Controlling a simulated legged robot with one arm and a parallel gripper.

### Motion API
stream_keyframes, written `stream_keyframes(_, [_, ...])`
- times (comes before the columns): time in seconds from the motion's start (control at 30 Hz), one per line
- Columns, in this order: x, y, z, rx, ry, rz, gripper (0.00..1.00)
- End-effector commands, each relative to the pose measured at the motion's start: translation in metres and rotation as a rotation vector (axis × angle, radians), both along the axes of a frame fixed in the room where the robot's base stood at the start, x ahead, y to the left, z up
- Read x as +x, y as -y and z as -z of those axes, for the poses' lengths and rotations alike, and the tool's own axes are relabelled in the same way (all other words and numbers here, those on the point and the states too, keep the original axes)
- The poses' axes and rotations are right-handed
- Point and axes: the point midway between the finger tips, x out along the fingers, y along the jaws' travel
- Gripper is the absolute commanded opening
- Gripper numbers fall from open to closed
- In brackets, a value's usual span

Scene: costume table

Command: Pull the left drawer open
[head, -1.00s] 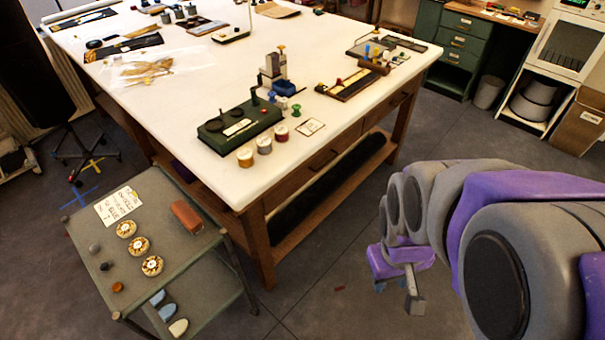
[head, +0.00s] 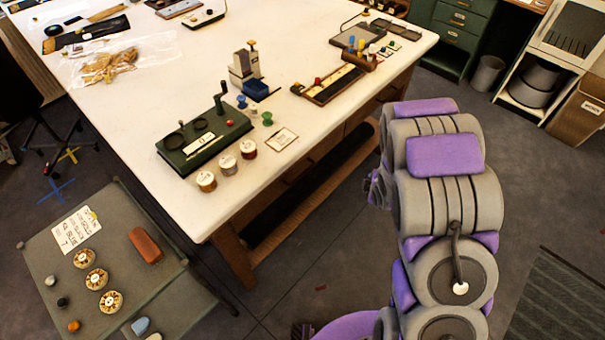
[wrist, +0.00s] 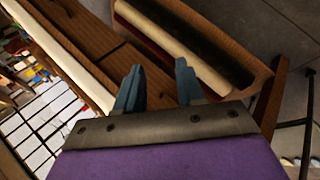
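The wooden left drawer (head: 310,164) is in the long side of the white-topped table, just under its edge. Only a thin strip of its front shows in the head view. In the wrist view the brown drawer front (wrist: 155,75) lies behind and between my fingers, with a dark gap line at its upper left. I see no clear opening of the drawer. My gripper (wrist: 158,85) is open, its two blue-grey fingers apart with nothing seen between them. It faces the drawer front; whether it touches is unclear. The drawer's handle is not visible, and my arm hides the gripper in the head view.
The white tabletop (head: 130,130) carries a green device (head: 203,140), spools and a wooden tray. A dark roll (wrist: 190,45) lies on the lower shelf. A green cart (head: 150,255) stands left of the table corner.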

Motion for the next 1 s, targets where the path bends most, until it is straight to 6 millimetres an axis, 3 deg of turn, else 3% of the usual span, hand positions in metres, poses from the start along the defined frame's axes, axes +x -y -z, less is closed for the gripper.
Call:
stream_keyframes(0.1, [0.005, -0.015, 0.028, -0.012, 0.066, -0.136, 0.38])
stream_keyframes(0.27, [0.006, -0.046, 0.055, -0.024, 0.192, -0.309, 0.38])
stream_keyframes(0.5, [-0.013, -0.100, 0.083, -0.025, 0.410, -0.497, 0.38])
stream_keyframes(0.7, [-0.037, -0.128, 0.089, -0.015, 0.585, -0.559, 0.38])
stream_keyframes(1.0, [-0.050, -0.142, 0.086, -0.014, 0.699, -0.567, 0.38])
